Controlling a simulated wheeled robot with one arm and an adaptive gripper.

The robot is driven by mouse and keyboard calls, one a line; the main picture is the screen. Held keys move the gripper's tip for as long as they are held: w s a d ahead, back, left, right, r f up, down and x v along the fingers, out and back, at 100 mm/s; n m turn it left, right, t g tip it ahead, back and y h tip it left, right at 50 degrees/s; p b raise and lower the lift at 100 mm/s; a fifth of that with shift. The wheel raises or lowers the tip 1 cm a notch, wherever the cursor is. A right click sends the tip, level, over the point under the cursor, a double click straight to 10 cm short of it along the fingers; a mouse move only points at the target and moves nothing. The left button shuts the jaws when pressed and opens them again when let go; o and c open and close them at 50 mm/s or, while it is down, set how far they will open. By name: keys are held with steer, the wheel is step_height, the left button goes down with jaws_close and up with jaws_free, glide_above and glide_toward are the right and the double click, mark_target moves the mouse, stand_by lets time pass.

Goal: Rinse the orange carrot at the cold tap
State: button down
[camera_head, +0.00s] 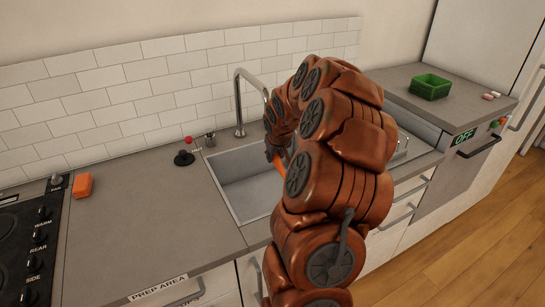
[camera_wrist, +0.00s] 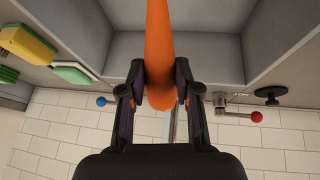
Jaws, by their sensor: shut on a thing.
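My gripper (camera_wrist: 160,72) is shut on the orange carrot (camera_wrist: 160,35). The carrot lies between both fingers, and its blunt end shows near the palm. In the head view, my arm hides most of the gripper and only a small bit of the carrot (camera_head: 279,164) shows, over the sink (camera_head: 235,205). The grey tap (camera_head: 239,105) arches at the back of the sink. A red-ended lever (camera_head: 188,140) stands to its left; it also shows in the wrist view (camera_wrist: 256,116). A blue-ended lever (camera_wrist: 101,101) shows only in the wrist view. I see no running water.
An orange block (camera_head: 82,186) and the black stove (camera_head: 28,240) are at left. A black knob (camera_head: 184,158) stands beside the sink. Sponges (camera_wrist: 28,42) lie on the counter in the wrist view. A green crate (camera_head: 430,87) stands at right. The front-left counter (camera_head: 150,235) is clear.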

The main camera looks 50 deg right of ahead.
mark_target(281, 170)
steer(key=shift+s+d, duration=0.15)
steer(key=shift+s+a+f+b, duration=0.1)
steer(key=shift+s+a+b, duration=0.8)
steer(key=shift+b, duration=0.35)
steer(key=shift+s+a+b, duration=0.8)
steer(key=shift+s+b, duration=0.15)
steer(key=shift+s, duration=0.2)
steer(key=shift+s+a+b, duration=0.8)
steer(key=shift+s+b, duration=0.15)
steer(key=shift+s, duration=0.15)
steer(key=s+a+r+b, duration=0.1)
steer(key=s+a+r, duration=0.2)
steer(key=s+r, duration=0.1)
steer(key=shift+r, duration=0.1)
stand_by(0.5)
